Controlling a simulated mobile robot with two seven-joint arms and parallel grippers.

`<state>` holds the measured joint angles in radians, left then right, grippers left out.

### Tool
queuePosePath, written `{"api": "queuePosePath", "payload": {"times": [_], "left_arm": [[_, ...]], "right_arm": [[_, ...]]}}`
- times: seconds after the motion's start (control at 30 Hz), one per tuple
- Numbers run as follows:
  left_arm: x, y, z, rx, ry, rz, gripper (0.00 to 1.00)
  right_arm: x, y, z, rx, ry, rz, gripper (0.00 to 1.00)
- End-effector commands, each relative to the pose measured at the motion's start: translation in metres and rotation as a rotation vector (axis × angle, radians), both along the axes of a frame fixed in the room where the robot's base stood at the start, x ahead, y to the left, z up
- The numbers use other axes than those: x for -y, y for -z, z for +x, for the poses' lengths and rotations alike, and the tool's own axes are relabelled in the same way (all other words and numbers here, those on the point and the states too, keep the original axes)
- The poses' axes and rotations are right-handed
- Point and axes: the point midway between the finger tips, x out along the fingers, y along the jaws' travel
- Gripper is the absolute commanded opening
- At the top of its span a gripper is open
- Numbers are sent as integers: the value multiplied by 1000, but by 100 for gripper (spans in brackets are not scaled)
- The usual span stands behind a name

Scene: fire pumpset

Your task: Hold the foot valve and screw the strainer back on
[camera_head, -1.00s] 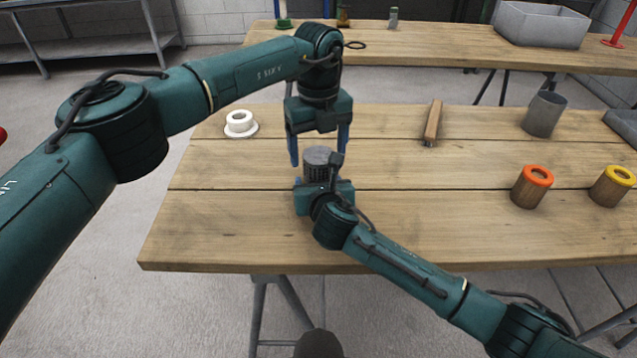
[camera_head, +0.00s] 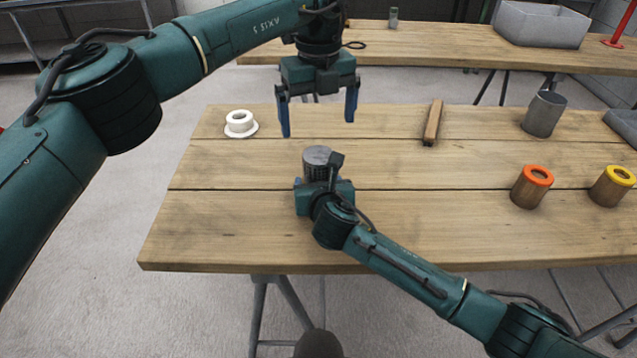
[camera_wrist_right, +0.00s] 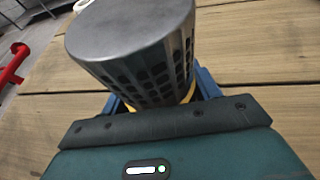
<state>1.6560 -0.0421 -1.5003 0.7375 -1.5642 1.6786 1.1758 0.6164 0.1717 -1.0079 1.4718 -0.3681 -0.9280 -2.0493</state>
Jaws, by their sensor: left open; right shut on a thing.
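The strainer (camera_head: 317,161) is a grey metal cylinder with a plain closed top and a side full of holes. It stands upright above my right gripper (camera_head: 320,184), and it also shows large in the right wrist view (camera_wrist_right: 150,55). A yellow part (camera_wrist_right: 189,92), seemingly the foot valve, shows under the strainer between the blue fingers. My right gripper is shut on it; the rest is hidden. Whether the strainer's thread is engaged I cannot tell. My left gripper (camera_head: 317,127) is open and empty, pointing down above and behind the strainer, apart from it.
A white flanged ring (camera_head: 239,124) lies at the table's back left. The table's left front is clear.

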Motion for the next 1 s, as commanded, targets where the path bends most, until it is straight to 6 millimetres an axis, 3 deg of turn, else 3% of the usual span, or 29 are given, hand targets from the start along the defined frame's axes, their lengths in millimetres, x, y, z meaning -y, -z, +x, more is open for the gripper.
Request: {"api": "queuePosePath", "payload": {"times": [0.1,0.3,0.67,0.7,1.0], "left_arm": [[0,-24,0,1,0,-1,100],[0,-46,0,0,-1,-1,100],[0,-50,0,-1,1,0,100],[0,-50,0,-1,0,0,100],[0,-50,0,-1,0,0,100]], "right_arm": [[0,1,0,-1,1,0,0],[0,1,0,-1,1,0,0],[0,1,0,-1,0,1,0],[0,1,0,-1,0,1,64],[0,0,0,-1,0,0,87]]}}
